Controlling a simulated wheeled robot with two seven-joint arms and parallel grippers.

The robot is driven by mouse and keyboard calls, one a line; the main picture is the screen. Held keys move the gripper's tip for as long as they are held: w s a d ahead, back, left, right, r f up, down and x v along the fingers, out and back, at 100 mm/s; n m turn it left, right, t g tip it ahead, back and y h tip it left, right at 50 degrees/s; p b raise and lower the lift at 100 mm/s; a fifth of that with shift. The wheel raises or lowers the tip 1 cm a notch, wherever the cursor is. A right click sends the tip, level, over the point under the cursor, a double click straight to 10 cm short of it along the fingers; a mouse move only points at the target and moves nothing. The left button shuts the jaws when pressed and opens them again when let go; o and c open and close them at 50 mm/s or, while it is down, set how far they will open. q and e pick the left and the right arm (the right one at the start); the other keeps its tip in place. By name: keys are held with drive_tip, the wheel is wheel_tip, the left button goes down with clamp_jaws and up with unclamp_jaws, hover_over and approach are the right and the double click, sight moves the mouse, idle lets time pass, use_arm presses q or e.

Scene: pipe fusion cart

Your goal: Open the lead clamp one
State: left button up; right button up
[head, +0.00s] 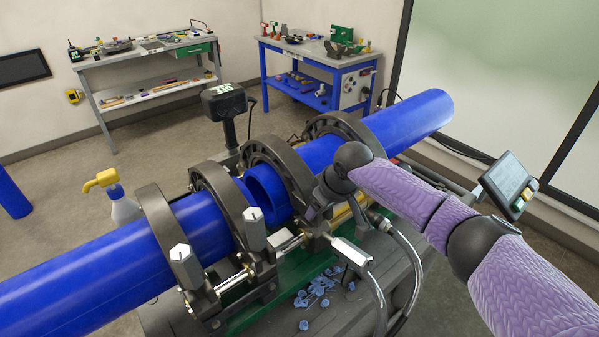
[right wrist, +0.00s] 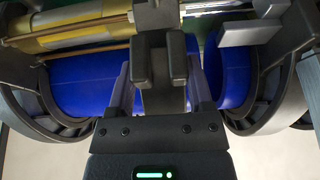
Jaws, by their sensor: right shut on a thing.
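A long blue pipe in two lengths lies in the cart's dark clamps; one length (head: 90,265) is on the left, the other (head: 405,122) on the right, with a gap between. The dark clamp (head: 262,150) right of the gap arches over the pipe. Its silver-capped bolt (head: 350,252) appears tilted outward, while the left clamps' bolts (head: 255,230) stand upright. My right gripper (head: 316,208) is at this clamp's near side. In the right wrist view its fingers (right wrist: 160,90) straddle a dark two-pronged clamp part (right wrist: 160,62), shut on it. No label shows which is lead clamp one. My left gripper is out of view.
The rightmost clamp (head: 335,124) stands close beside my arm. A screen (head: 508,182) and hoses (head: 412,270) are near the arm. Blue shavings (head: 318,288) lie on the cart. A yellow-topped spray bottle (head: 118,205) and two workbenches (head: 335,62) stand beyond.

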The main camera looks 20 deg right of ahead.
drive_tip(key=r, duration=0.1)
drive_tip(key=r+p, duration=0.1)
drive_tip(key=r, duration=0.1)
drive_tip(key=shift+w+a+r+p, duration=0.1)
drive_tip(key=shift+w+p, duration=0.2)
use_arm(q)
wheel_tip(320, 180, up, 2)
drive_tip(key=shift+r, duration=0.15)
use_arm(e)
drive_tip(key=r+p, duration=0.1)
drive_tip(key=w+r, duration=0.1)
drive_tip(key=r, duration=0.1)
drive_tip(key=r+p, duration=0.1)
drive_tip(key=shift+w+a+r+p, duration=0.3)
drive_tip(key=shift+w+p, duration=0.05)
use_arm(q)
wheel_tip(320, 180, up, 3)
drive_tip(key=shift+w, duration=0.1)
use_arm(e)
drive_tip(key=shift+w, duration=0.1)
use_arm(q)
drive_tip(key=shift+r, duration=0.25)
use_arm(e)
drive_tip(key=w+r, duration=0.1)
drive_tip(key=r, duration=0.2)
drive_tip(key=w+a+r, duration=0.1)
drive_tip(key=shift+w+r, duration=0.3)
drive_tip(key=shift+r, duration=0.05)
